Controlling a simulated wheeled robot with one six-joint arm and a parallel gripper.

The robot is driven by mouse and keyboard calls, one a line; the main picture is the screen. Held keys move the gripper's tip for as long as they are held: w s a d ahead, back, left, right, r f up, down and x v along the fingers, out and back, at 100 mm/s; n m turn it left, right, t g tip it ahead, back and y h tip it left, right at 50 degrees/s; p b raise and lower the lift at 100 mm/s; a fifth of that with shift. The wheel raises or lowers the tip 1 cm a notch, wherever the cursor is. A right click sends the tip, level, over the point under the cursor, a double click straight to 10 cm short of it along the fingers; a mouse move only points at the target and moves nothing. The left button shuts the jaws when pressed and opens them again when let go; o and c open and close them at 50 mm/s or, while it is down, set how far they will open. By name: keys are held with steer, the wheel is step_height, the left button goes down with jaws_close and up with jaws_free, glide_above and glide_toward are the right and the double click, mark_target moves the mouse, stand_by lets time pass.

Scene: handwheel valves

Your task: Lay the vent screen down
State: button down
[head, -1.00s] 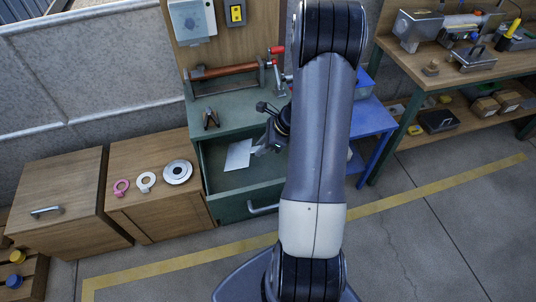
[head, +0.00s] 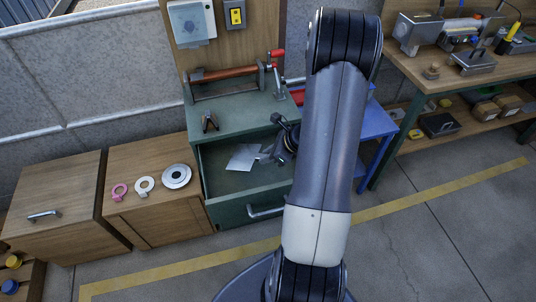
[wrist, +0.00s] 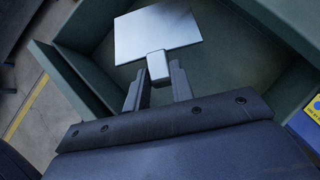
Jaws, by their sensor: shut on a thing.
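The vent screen (wrist: 158,33) is a flat light-grey plate with a small block-like tab at its near edge. In the wrist view my gripper (wrist: 158,80) is shut on that tab, with a finger on each side. The plate is over the inside of an open green drawer (wrist: 70,75). In the head view the vent screen (head: 243,157) shows pale inside the drawer opening, and my gripper (head: 268,154) is at its right side, partly hidden by my arm. I cannot tell whether the plate touches the drawer floor.
The drawer front with its handle (head: 265,211) stands out from the green cabinet. A blue table (head: 378,122) is at the right.

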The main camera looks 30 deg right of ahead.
steer(key=shift+f+b, duration=3)
steer(key=shift+f, duration=0.6)
steer(key=shift+f+b, duration=0.5)
steer(key=c, duration=1.1)
jaws_free()
steer(key=shift+r, duration=0.1)
steer(key=shift+o, duration=0.4)
steer(key=o, duration=0.5)
steer(key=shift+r, duration=0.1)
step_height(320, 180, up, 7)
steer(key=p, duration=0.6)
